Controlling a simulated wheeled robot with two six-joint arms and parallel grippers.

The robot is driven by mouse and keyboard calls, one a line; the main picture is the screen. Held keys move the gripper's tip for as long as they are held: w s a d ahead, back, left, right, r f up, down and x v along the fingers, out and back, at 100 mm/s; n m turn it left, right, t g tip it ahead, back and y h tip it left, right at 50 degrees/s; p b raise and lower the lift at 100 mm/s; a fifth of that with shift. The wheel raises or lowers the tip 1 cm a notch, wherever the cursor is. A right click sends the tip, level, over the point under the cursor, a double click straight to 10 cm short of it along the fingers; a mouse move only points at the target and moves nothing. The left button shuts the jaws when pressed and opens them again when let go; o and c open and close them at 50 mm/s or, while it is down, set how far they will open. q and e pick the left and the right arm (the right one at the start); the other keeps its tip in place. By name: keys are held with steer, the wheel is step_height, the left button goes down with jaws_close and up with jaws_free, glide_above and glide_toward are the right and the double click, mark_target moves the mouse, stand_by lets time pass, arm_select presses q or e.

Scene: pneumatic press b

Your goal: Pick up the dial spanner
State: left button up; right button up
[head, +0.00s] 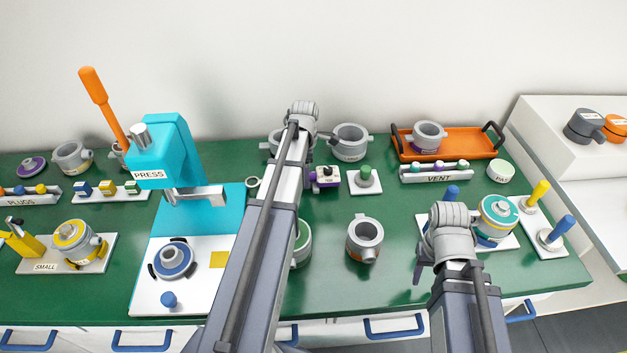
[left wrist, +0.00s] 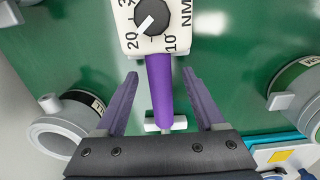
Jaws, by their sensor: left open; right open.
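My right gripper (head: 420,270) is open and empty over the bench's right part, left of a teal-topped pot.
A grey pot (head: 364,240) and a green peg on a white plate (head: 365,178) stand near the spanner. The turquoise press (head: 165,155) is on the left. An orange tray (head: 456,147) and the VENT rack (head: 436,174) are at the back right.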

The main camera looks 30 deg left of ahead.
arm_select(q)
steer(key=shift+c, duration=0.3)
jaws_close()
stand_by(1.0)
